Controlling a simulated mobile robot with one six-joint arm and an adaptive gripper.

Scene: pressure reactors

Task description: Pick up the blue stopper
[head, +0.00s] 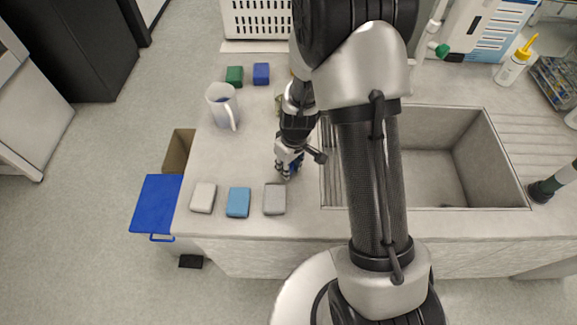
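My gripper (284,172) points down low over the pale counter, left of the sink. A small dark-blue thing, possibly the blue stopper (294,169), shows just behind and right of its fingers and is mostly hidden by them. I cannot tell whether the fingers touch it or how far apart they are. A dark-blue block (261,74) lies farther back on the counter, beside a green block (234,76), well away from my gripper.
A white pitcher (222,105) stands at left. White (203,198), light-blue (238,202) and grey (275,199) blocks lie along the front edge. The sink (430,180) is at right, partly behind my arm. A white crate (257,19) stands at the back.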

